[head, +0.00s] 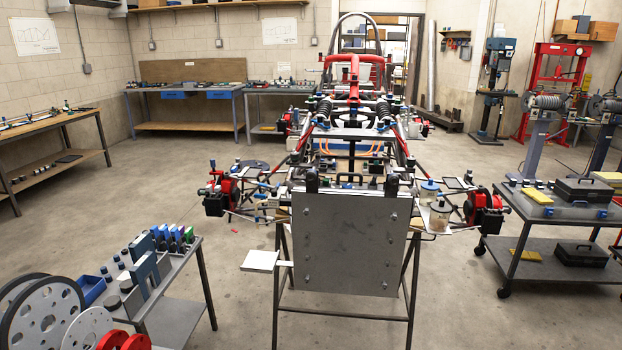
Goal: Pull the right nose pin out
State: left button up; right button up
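A tube chassis with red and dark tubes (354,68) stands on a dark stand in the middle of the head view. A flat grey plate (350,245) with several bolts covers its near end. Two dark upright pieces stand at the plate's top edge, one on the left (312,181) and one on the right (391,186). The nose pins are too small to make out clearly at these places. Neither of my grippers is in view.
A small grey table (172,305) with blocks and bottles stands at the front left, beside white and red wheels (45,318). A wheeled cart (560,240) with black cases stands at the right. A white shelf (260,261) juts out left of the plate.

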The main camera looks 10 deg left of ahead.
aim_at(311, 175)
jog(key=i+j+z, duration=0.15)
jog(key=j+z, duration=0.55)
jog(key=i+j+z, duration=0.1)
jog(key=j+z, duration=0.3)
